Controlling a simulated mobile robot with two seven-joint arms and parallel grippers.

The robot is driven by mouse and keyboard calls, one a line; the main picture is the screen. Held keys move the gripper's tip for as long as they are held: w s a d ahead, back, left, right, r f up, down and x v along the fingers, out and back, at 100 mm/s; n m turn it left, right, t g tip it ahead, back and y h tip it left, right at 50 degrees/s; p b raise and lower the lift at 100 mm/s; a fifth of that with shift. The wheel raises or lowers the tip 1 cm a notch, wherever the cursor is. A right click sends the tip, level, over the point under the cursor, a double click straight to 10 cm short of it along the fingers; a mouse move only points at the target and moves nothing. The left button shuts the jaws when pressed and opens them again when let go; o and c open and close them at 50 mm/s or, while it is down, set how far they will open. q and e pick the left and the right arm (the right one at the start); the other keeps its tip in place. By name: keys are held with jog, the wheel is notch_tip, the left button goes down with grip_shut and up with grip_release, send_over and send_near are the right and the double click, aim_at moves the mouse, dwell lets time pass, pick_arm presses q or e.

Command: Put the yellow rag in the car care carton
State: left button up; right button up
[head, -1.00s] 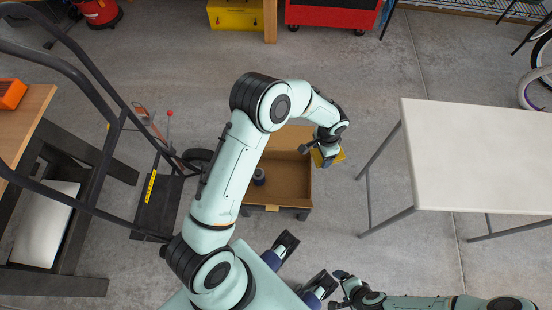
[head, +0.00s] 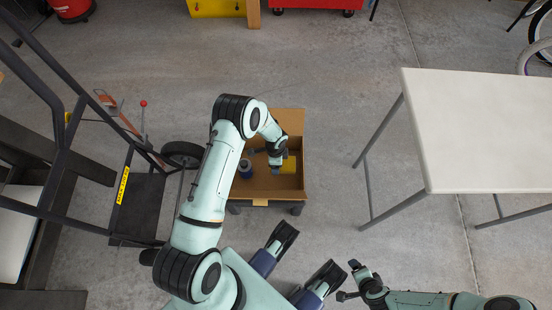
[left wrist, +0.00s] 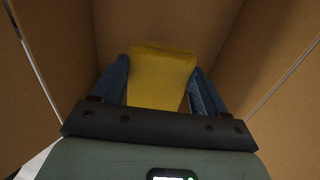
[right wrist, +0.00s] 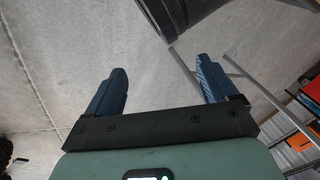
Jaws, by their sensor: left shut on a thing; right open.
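The yellow rag (left wrist: 162,75) is between the fingers of my left gripper (left wrist: 160,85), which is shut on it. In the head view the rag (head: 289,165) shows inside the open brown carton (head: 262,202), by its right wall. My left gripper (head: 276,168) is partly hidden there by its own arm. In the left wrist view the carton walls (left wrist: 60,60) surround the rag; whether it touches the bottom I cannot tell. My right gripper (right wrist: 160,90) is open and empty; in the head view it (head: 350,280) is low, over the floor right of my base.
A dark blue can (head: 245,168) stands in the carton's left part. A hand truck (head: 140,195) stands left of the carton. A white table (head: 480,130) stands to the right, with clear floor between. A yellow box (head: 216,8) is at the back.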

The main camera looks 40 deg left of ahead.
pick_arm(q)
notch_tip(320, 180, down, 4)
jog(key=shift+f+b, duration=0.1)
jog(key=shift+b, duration=0.3)
notch_tip(320, 180, down, 4)
jog(key=shift+r+b, duration=0.1)
jog(key=shift+b, duration=0.5)
jog(key=shift+f, duration=0.25)
pick_arm(e)
jog(key=shift+g, duration=0.6)
jog(key=s+f, duration=0.1)
jog(key=f, duration=0.1)
jog(key=s+d+f, duration=0.1)
jog(key=s+f, duration=0.1)
jog(key=shift+f, duration=0.1)
pick_arm(q)
jog(key=shift+f, duration=0.1)
pick_arm(e)
jog(key=shift+s+f, duration=0.1)
pick_arm(q)
jog(key=shift+f, duration=0.1)
jog(key=o, duration=1)
pick_arm(e)
jog(key=shift+s+d+f, duration=0.1)
jog(key=shift+s+f, duration=0.05)
jog(key=shift+s, duration=0.05)
pick_arm(q)
jog(key=shift+o, duration=0.2)
